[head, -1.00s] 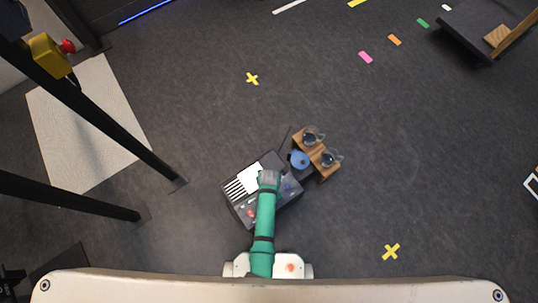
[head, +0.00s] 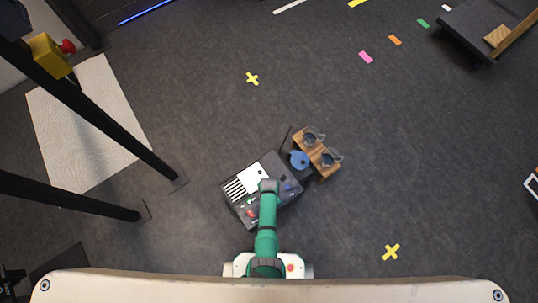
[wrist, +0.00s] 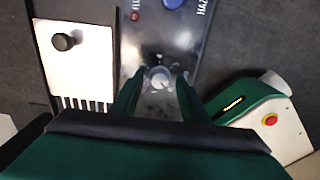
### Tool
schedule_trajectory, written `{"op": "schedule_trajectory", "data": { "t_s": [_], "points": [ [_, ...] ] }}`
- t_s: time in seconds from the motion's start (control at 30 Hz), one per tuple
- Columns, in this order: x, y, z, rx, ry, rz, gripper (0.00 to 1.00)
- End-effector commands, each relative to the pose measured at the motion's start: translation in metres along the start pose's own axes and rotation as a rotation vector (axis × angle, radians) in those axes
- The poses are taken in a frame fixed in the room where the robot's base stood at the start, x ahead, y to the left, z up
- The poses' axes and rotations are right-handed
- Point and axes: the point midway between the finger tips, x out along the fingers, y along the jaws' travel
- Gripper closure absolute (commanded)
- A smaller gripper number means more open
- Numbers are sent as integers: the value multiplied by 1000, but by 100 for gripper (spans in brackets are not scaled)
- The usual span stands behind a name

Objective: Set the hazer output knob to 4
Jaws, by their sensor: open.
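The hazer output knob (wrist: 160,78) is a small pale round knob on a dark glossy panel (wrist: 150,40) in the wrist view. A label starting "HAZ" is partly visible at the top. The knob's pointer and scale numbers are too small to read. My gripper (wrist: 161,74) is open, with one finger on each side of the knob; I cannot tell whether either finger touches it. In the head view my gripper (head: 268,185) is over the dark console (head: 238,206), and my arm hides the knob.
A blue button (wrist: 173,3) and a red lamp (wrist: 135,15) sit on the same panel. A white plate (wrist: 85,65) with a black knob (wrist: 63,41) lies to the left. A wooden stand (head: 315,151) and a blue round object (head: 299,160) stand beside the console. Black posts (head: 110,130) rise at left.

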Motion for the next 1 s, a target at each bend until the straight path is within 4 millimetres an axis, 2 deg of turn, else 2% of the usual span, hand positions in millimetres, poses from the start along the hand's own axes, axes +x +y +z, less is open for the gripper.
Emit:
{"op": "schedule_trajectory", "data": {
  "t_s": [0.27,0.43,0.47,0.77,1.0],
  "points": [
    [1,0,0,0,0,0,59],
    [1,0,0,0,0,0,97],
    [1,0,0,0,0,1,100],
    [0,0,0,26,0,1,100],
    [0,1,0,145,0,1,100]
  ]
}}
